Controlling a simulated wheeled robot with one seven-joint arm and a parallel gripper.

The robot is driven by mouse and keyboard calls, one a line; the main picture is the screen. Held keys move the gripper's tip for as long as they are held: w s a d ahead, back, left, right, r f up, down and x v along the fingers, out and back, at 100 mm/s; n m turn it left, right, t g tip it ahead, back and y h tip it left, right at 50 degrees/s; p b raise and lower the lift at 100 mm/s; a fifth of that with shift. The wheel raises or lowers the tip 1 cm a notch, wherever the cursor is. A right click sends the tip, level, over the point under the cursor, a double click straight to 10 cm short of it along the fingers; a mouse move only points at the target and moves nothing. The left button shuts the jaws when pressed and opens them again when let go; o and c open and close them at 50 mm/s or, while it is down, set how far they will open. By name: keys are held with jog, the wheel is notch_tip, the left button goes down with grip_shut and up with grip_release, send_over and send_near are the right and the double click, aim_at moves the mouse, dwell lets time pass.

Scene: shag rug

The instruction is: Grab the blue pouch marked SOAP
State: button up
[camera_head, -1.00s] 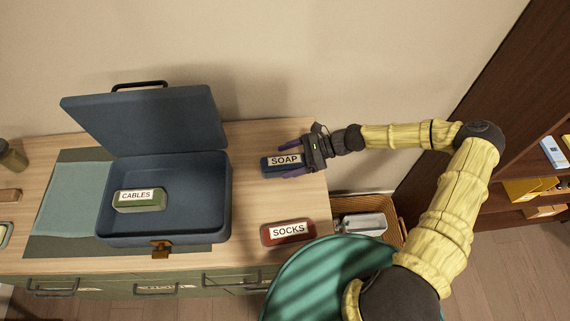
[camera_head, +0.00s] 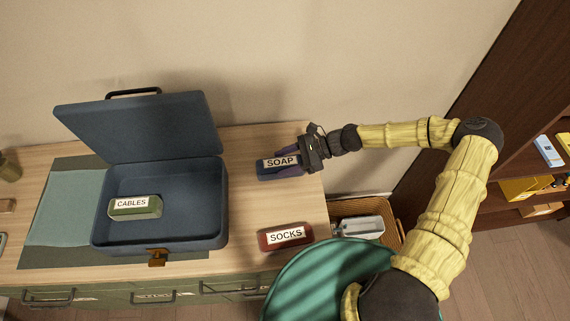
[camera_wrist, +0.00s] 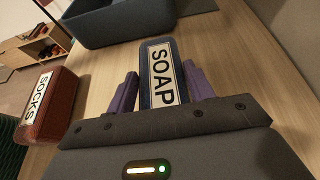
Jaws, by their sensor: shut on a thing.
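The blue pouch marked SOAP (camera_head: 268,168) lies at the right part of the wooden dresser top, right of the open case. In the wrist view the SOAP pouch (camera_wrist: 161,62) points away from me, label up. My gripper (camera_head: 287,164) comes in from the right with its purple fingers along the pouch's two long sides. In the wrist view my gripper (camera_wrist: 162,92) is shut on the pouch, one finger on each side. I cannot tell whether the pouch is lifted off the wood.
The open blue case (camera_head: 218,215) holds a green CABLES pouch (camera_head: 136,208). A red SOCKS pouch (camera_head: 286,238) lies near the dresser's front right corner. A wicker basket (camera_head: 391,220) stands right of the dresser. Bare wood lies between case and SOAP pouch.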

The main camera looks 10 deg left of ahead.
aim_at(285, 162)
notch_tip(285, 162, up, 9)
jog(key=shift+f+b, duration=0.15)
jog(key=shift+b, duration=0.6)
